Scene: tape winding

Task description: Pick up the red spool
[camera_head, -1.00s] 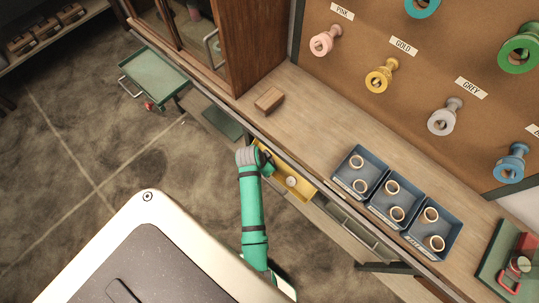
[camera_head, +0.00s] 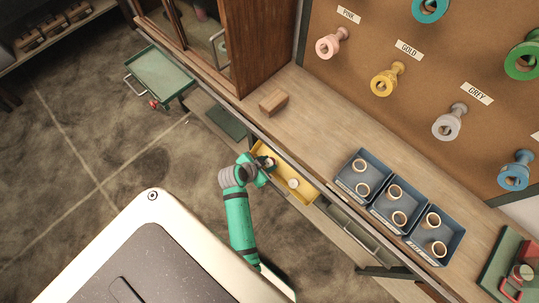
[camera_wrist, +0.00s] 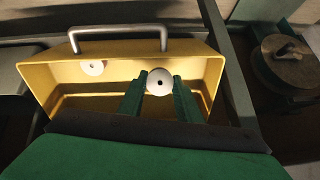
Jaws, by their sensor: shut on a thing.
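My gripper (camera_wrist: 160,92) reaches into an open yellow drawer (camera_head: 302,196). In the wrist view its two green fingers are shut on a round white-faced spool (camera_wrist: 160,81) with a dark centre hole. Its sides are hidden, and no red shows on it. A second white-faced round piece (camera_wrist: 92,68) lies at the drawer's handle-side wall, apart from the fingers. In the head view my gripper (camera_head: 269,163) is at the drawer's left end, and the second piece (camera_head: 293,183) is to its right.
The drawer's metal handle (camera_wrist: 118,31) spans its front. Blue trays (camera_head: 362,174) with tan rings stand on the wooden bench (camera_head: 320,115). A wooden block (camera_head: 273,103) lies nearby. Coloured spools hang on the pegboard. A green drawer (camera_head: 160,72) stands open at left, with a small red object (camera_head: 153,104) beside it.

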